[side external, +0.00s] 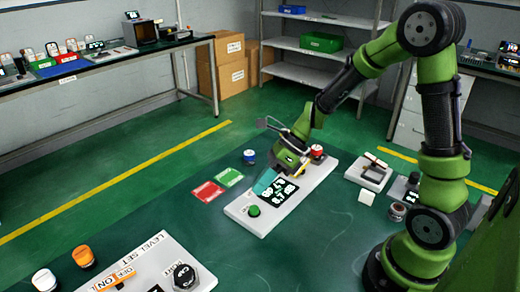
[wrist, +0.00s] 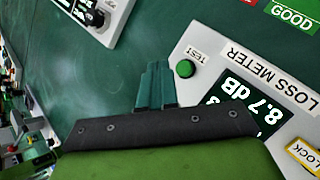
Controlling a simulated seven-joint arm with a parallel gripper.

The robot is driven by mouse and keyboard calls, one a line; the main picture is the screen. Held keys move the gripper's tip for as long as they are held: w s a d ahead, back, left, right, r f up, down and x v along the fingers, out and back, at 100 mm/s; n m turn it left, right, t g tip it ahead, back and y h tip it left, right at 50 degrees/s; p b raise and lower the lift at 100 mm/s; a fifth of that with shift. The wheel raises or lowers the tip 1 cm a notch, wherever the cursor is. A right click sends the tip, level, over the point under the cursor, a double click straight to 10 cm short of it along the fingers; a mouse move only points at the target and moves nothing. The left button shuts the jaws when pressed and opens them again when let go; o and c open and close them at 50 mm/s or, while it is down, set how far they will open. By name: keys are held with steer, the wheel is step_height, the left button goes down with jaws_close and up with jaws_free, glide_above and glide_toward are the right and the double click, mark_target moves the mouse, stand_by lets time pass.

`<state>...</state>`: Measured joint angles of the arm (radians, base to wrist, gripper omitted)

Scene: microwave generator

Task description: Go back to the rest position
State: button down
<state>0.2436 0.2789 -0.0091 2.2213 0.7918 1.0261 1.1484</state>
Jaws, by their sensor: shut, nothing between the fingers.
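My gripper (side external: 264,184) hangs over the white loss meter panel (side external: 240,208) in the side view. Its teal fingers are together and empty, and they also show in the wrist view (wrist: 155,84). The panel carries a green TEST button (side external: 254,210), a dark lit display (side external: 282,191) and a red knob (side external: 316,151). In the wrist view the fingers point just left of the green button (wrist: 186,68), apart from it in the picture. The display (wrist: 243,106) there reads 8.7 dB, partly hidden by my gripper body.
A LEVEL SET panel (side external: 158,258) with an orange switch and black knob lies front left. Red (side external: 207,191) and green (side external: 229,177) cards lie left of the meter. A blue-capped jar (side external: 249,156) stands behind the cards. A white device (side external: 368,174) and small items sit to the right.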

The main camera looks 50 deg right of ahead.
steer(key=s+r+n+t+h, duration=0.2)
steer(key=s+r+n, duration=0.4)
steer(key=n, duration=0.6)
steer(key=s+d+r+n+t+h, duration=0.1)
steer(key=s+r+n+h, duration=0.3)
steer(key=n, duration=0.8)
steer(key=shift+s+d+r+n+t, duration=0.15)
steer(key=shift+s+r+n+t, duration=0.25)
steer(key=shift+s+r, duration=1.4)
